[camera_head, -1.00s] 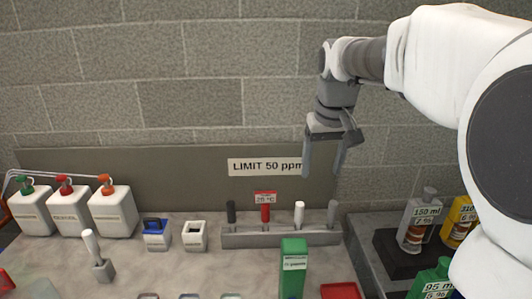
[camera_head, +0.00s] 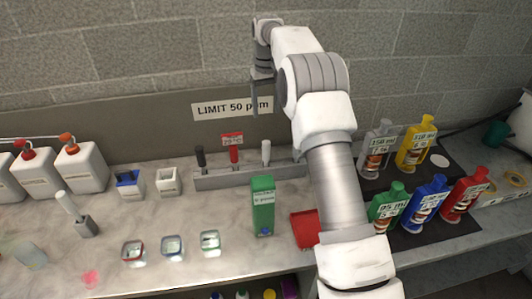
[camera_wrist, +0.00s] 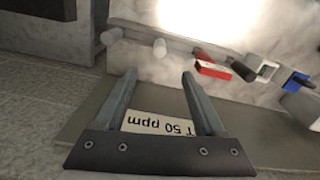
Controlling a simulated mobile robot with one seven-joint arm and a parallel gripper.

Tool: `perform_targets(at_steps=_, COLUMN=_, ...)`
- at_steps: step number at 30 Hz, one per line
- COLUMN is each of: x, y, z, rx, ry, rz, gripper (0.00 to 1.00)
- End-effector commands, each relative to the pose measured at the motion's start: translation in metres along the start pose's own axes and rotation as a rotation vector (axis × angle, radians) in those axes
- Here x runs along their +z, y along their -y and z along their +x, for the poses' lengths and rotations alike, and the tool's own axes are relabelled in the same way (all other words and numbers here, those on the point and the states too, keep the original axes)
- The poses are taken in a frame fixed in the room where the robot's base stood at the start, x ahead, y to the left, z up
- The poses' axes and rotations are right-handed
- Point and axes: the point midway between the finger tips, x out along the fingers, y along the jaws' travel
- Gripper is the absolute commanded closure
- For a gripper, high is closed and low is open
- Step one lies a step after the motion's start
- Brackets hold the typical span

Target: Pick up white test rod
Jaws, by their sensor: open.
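The white test rod (camera_head: 266,152) stands upright near the right part of a long grey rack (camera_head: 215,180), right of a red rod (camera_head: 234,153) and a black rod (camera_head: 200,157). In the wrist view, a pale rod top (camera_wrist: 160,48), likely the white rod, shows beyond the fingertips. My gripper (camera_head: 258,108) points down in front of the wall sign, above the rack and apart from the rod. In the wrist view, my gripper (camera_wrist: 160,74) is open with nothing between its fingers. My arm hides the rack's right end in the head view.
A green box (camera_head: 263,205) stands in front of the rack, with a red tray (camera_head: 305,228) beside it. A white-handled tool (camera_head: 68,205) leans in a small holder at left. Bottles (camera_head: 428,200) stand at right. The sign (camera_head: 230,108) is on the back panel.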

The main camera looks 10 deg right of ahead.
Motion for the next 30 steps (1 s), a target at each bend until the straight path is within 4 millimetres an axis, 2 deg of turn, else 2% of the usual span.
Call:
perform_targets(at_steps=5, x=-0.002, y=0.000, z=0.018, rx=-0.001, ry=0.008, rz=-0.002, gripper=0.28)
perform_targets(at_steps=18, x=-0.001, y=0.000, z=0.107, rx=-0.001, ry=0.008, rz=-0.002, gripper=0.28)
perform_targets(at_steps=21, x=-0.002, y=0.000, z=0.120, rx=-0.001, ry=0.006, rz=-0.002, gripper=0.28)
perform_targets(at_steps=26, x=-0.002, y=0.000, z=0.128, rx=-0.001, ry=0.006, rz=-0.002, gripper=0.28)
perform_targets(at_steps=30, x=-0.003, y=0.000, z=0.145, rx=-0.001, ry=0.009, rz=-0.002, gripper=0.28)
